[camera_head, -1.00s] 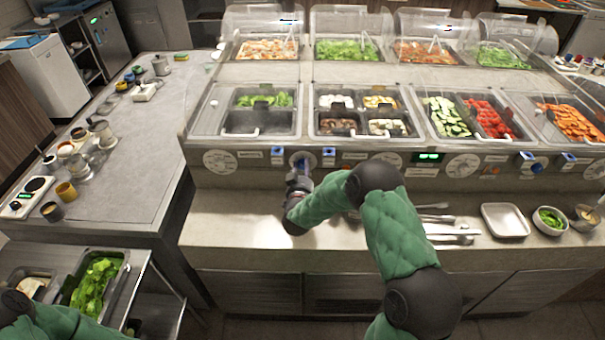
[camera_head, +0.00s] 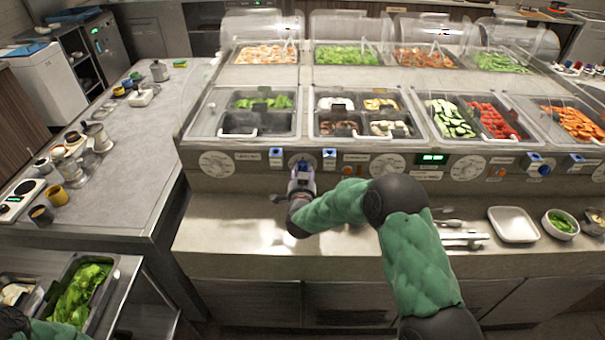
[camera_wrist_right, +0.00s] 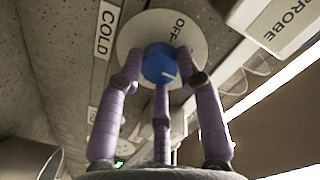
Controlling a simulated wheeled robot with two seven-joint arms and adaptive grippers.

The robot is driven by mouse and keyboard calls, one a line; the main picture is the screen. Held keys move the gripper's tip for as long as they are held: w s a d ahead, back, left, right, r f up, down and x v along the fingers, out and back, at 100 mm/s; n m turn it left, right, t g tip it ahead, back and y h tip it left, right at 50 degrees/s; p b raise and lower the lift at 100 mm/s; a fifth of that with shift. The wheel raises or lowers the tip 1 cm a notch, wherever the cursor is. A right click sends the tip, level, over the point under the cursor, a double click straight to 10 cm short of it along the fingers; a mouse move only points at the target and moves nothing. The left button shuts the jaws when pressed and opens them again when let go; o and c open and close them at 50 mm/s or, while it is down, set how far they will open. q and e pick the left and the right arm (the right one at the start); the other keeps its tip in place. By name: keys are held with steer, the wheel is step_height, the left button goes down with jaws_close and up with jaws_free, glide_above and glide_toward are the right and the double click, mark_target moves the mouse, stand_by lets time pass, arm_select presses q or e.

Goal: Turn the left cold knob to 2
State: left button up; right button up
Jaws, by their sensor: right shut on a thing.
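The left cold knob is a blue knob (camera_wrist_right: 160,64) on a round white dial (camera_wrist_right: 196,36) in the right wrist view. The dial shows "OFF", and a "COLD" label (camera_wrist_right: 105,30) is beside it. My right gripper (camera_wrist_right: 160,82) has its purple fingers closed around the knob. In the head view my right gripper (camera_head: 302,172) is at the counter's front panel (camera_head: 262,172), at the left part of the row, and hides most of the knob. My left arm (camera_head: 50,330) shows only at the bottom left corner; its gripper is out of frame.
Several white dials, such as one to the left (camera_head: 217,164) and one to the right (camera_head: 387,165), line the panel. A green display (camera_head: 432,159) is farther right. Food pans stand above the panel. A white tray (camera_head: 513,224) and tongs (camera_head: 465,239) lie on the ledge below.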

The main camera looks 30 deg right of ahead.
steer(key=shift+d+r, duration=0.1)
steer(key=shift+r, duration=0.15)
steer(key=o, duration=1.1)
steer(key=shift+o, duration=0.2)
steer(key=shift+f, duration=0.1)
steer(key=v, duration=1.2)
steer(key=shift+f, duration=0.15)
